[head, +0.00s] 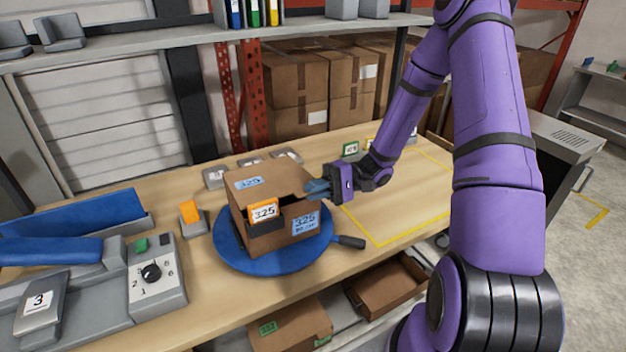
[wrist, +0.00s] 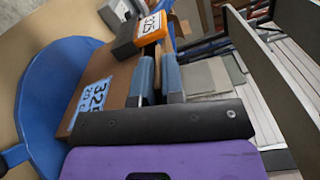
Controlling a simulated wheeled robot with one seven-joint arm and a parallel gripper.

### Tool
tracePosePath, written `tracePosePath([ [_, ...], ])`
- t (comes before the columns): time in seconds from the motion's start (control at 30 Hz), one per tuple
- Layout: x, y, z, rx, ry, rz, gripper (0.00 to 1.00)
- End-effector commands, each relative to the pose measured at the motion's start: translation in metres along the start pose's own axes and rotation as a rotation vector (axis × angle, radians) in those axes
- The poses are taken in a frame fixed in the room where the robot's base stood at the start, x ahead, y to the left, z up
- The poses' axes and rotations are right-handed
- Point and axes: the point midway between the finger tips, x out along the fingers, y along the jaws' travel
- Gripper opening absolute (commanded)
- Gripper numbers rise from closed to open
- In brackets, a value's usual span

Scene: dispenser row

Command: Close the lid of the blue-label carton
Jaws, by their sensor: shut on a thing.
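The blue-label carton (head: 262,228) is a brown box with blue "325" labels on its top and side, standing on a round blue turntable (head: 228,252). Its lid (head: 270,176) lies over the top, with a dark gap showing under its front edge. My gripper (head: 314,187) is at the carton's right top edge. In the wrist view, my gripper's blue-grey fingers (wrist: 160,72) are shut on a thin brown strip, apparently the lid's edge.
A grey control box with a dial (head: 152,273) and a blue-topped unit (head: 60,250) stand on the left. The turntable's dark handle (head: 348,242) sticks out right. A yellow-outlined area (head: 412,212) on the bench is clear.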

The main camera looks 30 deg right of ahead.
Motion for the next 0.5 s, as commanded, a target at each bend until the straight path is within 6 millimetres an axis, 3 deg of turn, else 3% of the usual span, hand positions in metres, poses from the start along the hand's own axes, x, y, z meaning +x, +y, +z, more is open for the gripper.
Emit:
tracePosePath([
  [0.5, -0.0005, 0.0058, -0.0012, 0.005, 0.003, 0.001, 0.00],
])
